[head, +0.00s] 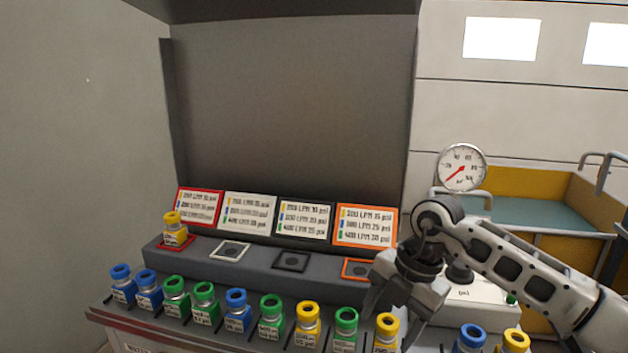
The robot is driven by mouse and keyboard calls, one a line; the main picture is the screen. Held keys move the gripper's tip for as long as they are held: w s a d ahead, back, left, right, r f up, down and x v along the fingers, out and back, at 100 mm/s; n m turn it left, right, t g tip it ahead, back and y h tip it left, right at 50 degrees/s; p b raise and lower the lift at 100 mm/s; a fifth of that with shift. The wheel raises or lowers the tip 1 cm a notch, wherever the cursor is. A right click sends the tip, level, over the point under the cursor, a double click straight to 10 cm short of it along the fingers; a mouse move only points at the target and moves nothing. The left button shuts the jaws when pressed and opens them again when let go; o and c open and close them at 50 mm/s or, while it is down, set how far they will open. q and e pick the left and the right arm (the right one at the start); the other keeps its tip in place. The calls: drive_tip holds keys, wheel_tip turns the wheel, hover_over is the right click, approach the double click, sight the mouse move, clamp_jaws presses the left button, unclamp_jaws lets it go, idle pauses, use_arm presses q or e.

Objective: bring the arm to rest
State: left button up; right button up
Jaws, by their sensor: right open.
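My right arm (535,272) comes in from the lower right across the bench. My right gripper (388,308) points down over the right part of the bench, above and beside the front row of bottles. It is open, and I see nothing held in it. It partly hides the orange-framed pad (357,268) and the yellow-capped bottle (387,328) beside it. My left arm and gripper are not in view.
Several blue-, green- and yellow-capped bottles line the bench front, such as a green one (270,312). A yellow-capped bottle (173,228) stands on the red pad. Four label cards, including a black-framed one (304,220), stand behind. A gauge (462,167) rises right of them.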

drive_tip(key=s+a+r+n+g+y, duration=0.1)
drive_tip(key=s+a+y, duration=0.4)
drive_tip(key=a+y, duration=0.3)
drive_tip(key=s+a+r+y, duration=0.1)
drive_tip(key=s+a+y, duration=0.5)
drive_tip(key=a, duration=0.3)
drive_tip(key=w+d+f+m+t+h, duration=0.1)
drive_tip(key=d+f+m+t+h, duration=0.45)
drive_tip(key=m+t, duration=0.45)
drive_tip(key=w+d+f+m+t+h, duration=0.1)
drive_tip(key=d+f+m+t+h, duration=0.3)
drive_tip(key=d+m+t, duration=0.6)
drive_tip(key=s+d+f+m+g+h, duration=0.2)
drive_tip(key=s+f+m+g, duration=0.1)
drive_tip(key=s+f, duration=0.3)
drive_tip(key=s+d+f+m+g+h, duration=0.1)
drive_tip(key=s+f+m+g+h, duration=0.1)
drive_tip(key=s+f+g, duration=0.3)
wheel_tip(320, 180, down, 2)
drive_tip(key=shift+s+d+f+m, duration=0.15)
drive_tip(key=shift+s+d+m, duration=0.25)
drive_tip(key=shift+s, duration=0.05)
drive_tip(key=shift+h, duration=0.25)
